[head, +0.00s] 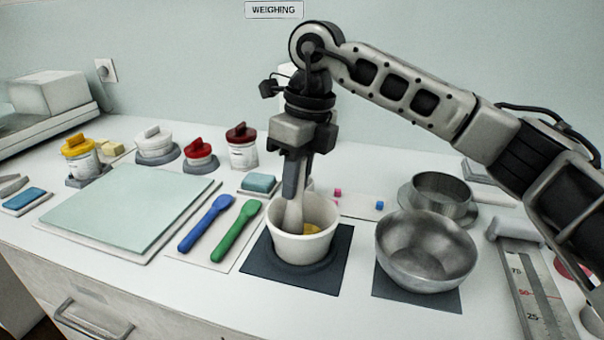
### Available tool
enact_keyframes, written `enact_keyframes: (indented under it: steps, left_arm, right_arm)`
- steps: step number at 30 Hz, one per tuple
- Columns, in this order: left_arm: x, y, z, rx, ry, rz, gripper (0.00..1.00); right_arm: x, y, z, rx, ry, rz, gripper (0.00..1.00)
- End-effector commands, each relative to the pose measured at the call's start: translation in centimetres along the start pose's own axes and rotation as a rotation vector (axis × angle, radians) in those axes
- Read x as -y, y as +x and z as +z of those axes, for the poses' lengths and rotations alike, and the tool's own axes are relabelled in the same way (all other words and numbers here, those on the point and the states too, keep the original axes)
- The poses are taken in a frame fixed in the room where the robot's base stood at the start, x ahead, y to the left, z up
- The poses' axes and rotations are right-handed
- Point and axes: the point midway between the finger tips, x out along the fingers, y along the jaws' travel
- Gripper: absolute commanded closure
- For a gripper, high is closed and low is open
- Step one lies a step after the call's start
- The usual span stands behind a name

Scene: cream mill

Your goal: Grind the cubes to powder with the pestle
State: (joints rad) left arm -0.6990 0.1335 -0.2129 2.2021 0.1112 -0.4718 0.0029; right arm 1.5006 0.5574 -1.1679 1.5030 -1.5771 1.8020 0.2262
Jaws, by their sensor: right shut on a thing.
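A white mortar (299,247) stands on a dark square mat at the front middle of the bench. My right gripper (297,180) points down above it and is shut on the pale pestle (293,217). The pestle's lower end is inside the mortar, close to its inner wall. Something yellow (311,229) lies in the mortar beside the pestle; whether it is whole or powdered is too small to tell. A pink cube (337,192) and a blue cube (379,205) lie on a white strip behind the mortar. My left gripper is out of view.
A steel bowl (427,262) stands close to the right of the mortar, with a steel pot (441,189) behind it. A blue spoon (206,224) and a green spoon (237,231) lie left. Lidded jars (242,154) line the back. A pale board (130,212) lies flat on the left.

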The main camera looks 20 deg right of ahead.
Motion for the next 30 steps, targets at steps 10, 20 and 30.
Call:
enact_keyframes:
  steps: [10,20,30]
  left_arm:
    - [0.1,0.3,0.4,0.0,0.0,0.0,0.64]
    - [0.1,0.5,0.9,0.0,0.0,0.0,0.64]
    - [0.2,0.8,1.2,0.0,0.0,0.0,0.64]
  right_arm:
    - [-1.3,0.3,-0.8,-0.007,-0.001,0.003,1.0]
    - [-1.7,-0.1,-2.4,-0.006,0.0,0.002,1.0]
    - [-0.3,-0.1,-3.6,-0.005,0.002,0.002,1.0]
